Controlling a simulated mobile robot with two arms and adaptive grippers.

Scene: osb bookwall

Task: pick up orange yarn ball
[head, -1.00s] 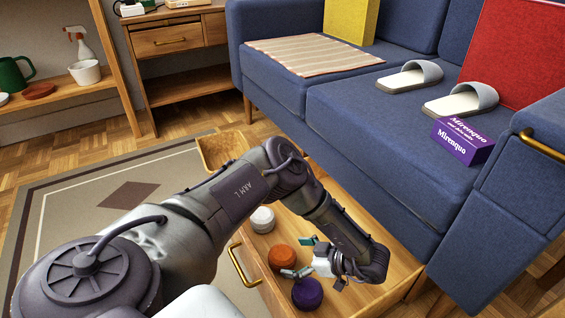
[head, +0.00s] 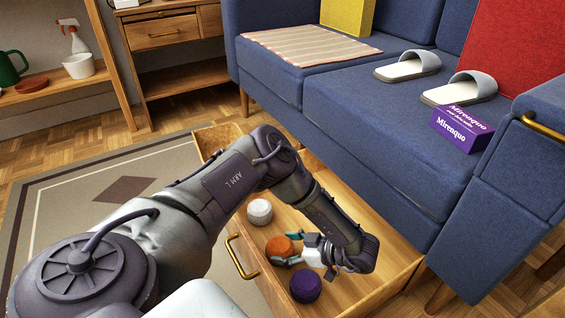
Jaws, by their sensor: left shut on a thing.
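The orange yarn ball (head: 279,246) is in the open wooden drawer (head: 388,296) under the blue sofa, between a white ball (head: 259,211) and a purple ball (head: 305,286). My left gripper (head: 289,249) reaches into the drawer from the right of the orange ball. Its teal-tipped fingers lie at the ball's right side and are shut on it. The ball is still low in the drawer; I cannot tell whether it touches the drawer floor. My right gripper is not in view.
The blue sofa (head: 375,150) stands right behind the drawer and bears slippers (head: 408,66), a purple box (head: 462,128) and a striped cloth (head: 305,47). The drawer's brass handle (head: 240,258) faces the rug (head: 90,205). A wooden shelf (head: 60,90) stands at the back left.

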